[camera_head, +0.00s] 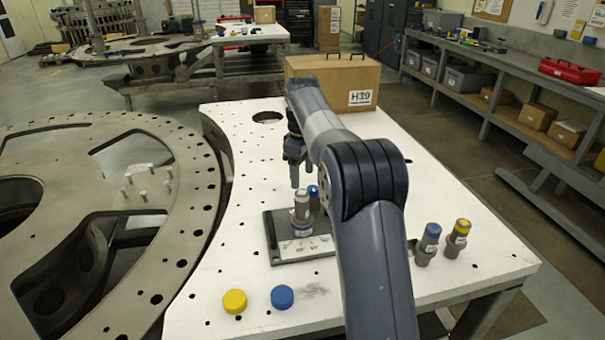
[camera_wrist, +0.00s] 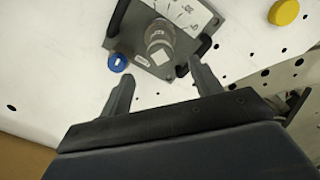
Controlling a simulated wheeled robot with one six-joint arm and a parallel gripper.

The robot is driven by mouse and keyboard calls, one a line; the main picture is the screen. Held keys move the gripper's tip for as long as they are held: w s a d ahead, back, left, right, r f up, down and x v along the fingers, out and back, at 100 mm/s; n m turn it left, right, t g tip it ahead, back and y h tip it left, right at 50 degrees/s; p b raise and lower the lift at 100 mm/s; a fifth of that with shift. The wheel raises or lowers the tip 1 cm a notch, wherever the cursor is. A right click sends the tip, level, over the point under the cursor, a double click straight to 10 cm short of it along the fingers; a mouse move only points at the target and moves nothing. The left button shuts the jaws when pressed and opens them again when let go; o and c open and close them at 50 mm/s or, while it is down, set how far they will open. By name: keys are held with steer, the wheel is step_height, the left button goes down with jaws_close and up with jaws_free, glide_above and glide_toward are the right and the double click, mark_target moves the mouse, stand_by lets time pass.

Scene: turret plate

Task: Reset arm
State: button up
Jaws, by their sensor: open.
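My gripper (camera_head: 299,176) hangs above the dark fixture, fingers pointing down. In the wrist view my gripper (camera_wrist: 161,70) is open, with nothing between its fingers. A silver cylinder (camera_head: 301,212) stands upright on the fixture plate (camera_head: 305,248), which has a white label and black handles. The cylinder also shows in the wrist view (camera_wrist: 160,38), just beyond the fingertips and apart from them. A small blue-topped piece (camera_head: 313,190) stands beside the fixture, partly hidden; a blue ring-like top (camera_wrist: 117,62) shows there in the wrist view.
Yellow (camera_head: 234,301) and blue (camera_head: 282,297) caps lie on the white table (camera_head: 240,250). Blue-topped (camera_head: 428,243) and yellow-topped (camera_head: 457,238) cylinders stand at right. A cardboard box (camera_head: 340,80) marked H39 sits at the back. A large metal ring (camera_head: 200,190) borders the table's left.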

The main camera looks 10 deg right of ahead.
mark_target(303, 202)
step_height(303, 202, down, 11)
steer(key=shift+r+p, duration=0.15)
steer(key=shift+p, duration=0.55)
steer(key=shift+r, duration=0.45)
